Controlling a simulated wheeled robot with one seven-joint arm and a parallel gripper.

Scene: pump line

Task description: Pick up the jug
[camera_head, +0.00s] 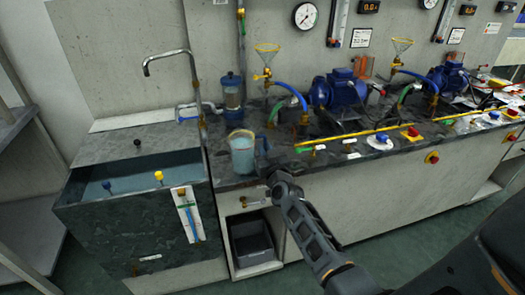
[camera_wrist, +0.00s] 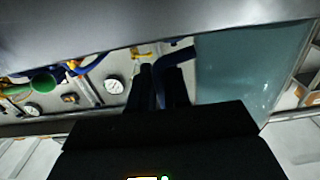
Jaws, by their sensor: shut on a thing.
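The jug (camera_head: 242,155) is clear and pale blue, with a dark blue handle on its right side. It is upright at the bench's front left corner; I cannot tell whether its base touches the top. My gripper (camera_head: 266,168) comes from the front right and is at the handle. In the wrist view the jug's wall (camera_wrist: 255,65) fills the right side. My two dark fingers (camera_wrist: 160,85) are shut on the blue handle (camera_wrist: 178,55), one on each side. The fingertips are partly hidden in the head view.
A water tank (camera_head: 125,215) with a curved tap stands left of the bench. A clear filter cylinder (camera_head: 232,95) stands behind the jug. Blue pumps (camera_head: 338,92), funnels and hoses line the bench to the right. A dark bin (camera_head: 250,243) sits in the cubby below.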

